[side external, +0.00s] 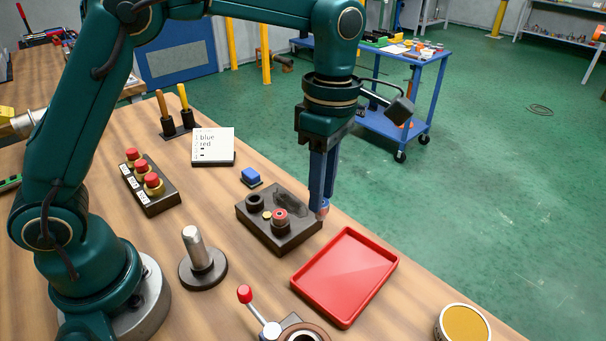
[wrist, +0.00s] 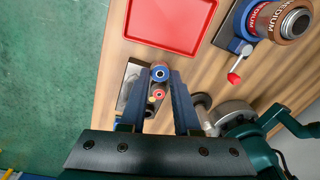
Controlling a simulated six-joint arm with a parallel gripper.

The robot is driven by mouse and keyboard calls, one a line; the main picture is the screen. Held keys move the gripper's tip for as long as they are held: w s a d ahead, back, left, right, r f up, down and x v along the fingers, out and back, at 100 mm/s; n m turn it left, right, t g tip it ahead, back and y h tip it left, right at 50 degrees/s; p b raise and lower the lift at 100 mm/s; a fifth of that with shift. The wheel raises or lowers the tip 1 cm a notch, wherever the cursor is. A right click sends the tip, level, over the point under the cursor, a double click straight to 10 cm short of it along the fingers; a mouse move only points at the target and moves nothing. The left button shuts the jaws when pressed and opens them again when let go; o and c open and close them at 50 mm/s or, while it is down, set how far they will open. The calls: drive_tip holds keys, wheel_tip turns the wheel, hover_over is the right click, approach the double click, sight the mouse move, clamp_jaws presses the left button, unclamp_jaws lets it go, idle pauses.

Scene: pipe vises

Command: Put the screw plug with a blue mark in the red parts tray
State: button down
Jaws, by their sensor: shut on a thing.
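My gripper (side external: 321,208) points down beside the right corner of a dark block (side external: 262,235). It is shut on a small reddish screw plug (side external: 323,214) at its fingertips. In the wrist view this plug (wrist: 160,73) shows a blue ring around a pale centre, between the fingertips of my gripper (wrist: 162,74). The red parts tray (side external: 345,278) lies in front of the block, empty; it also shows at the top of the wrist view (wrist: 170,22). A second plug with a red top (side external: 280,215) stands on the block, beside a black ring (side external: 255,202) and a small brass piece (side external: 267,214).
A blue block (side external: 251,176) and a sign reading blue, red (side external: 213,145) lie behind. A metal post on a round base (side external: 203,262) stands left of the tray. A red-knobbed lever (side external: 245,293) and a round tin (side external: 462,322) are in front.

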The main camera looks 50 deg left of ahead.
drive_tip(key=shift+d+f, duration=1.05)
drive_tip(key=shift+f, duration=0.25)
drive_tip(key=shift+d+f, duration=1)
drive_tip(key=shift+f, duration=0.3)
drive_tip(key=shift+d+f, duration=1.05)
drive_tip(key=shift+f, duration=0.25)
drive_tip(key=shift+f, duration=0.15)
drive_tip(key=c, duration=0.6)
unclamp_jaws()
drive_tip(key=shift+c, duration=0.2)
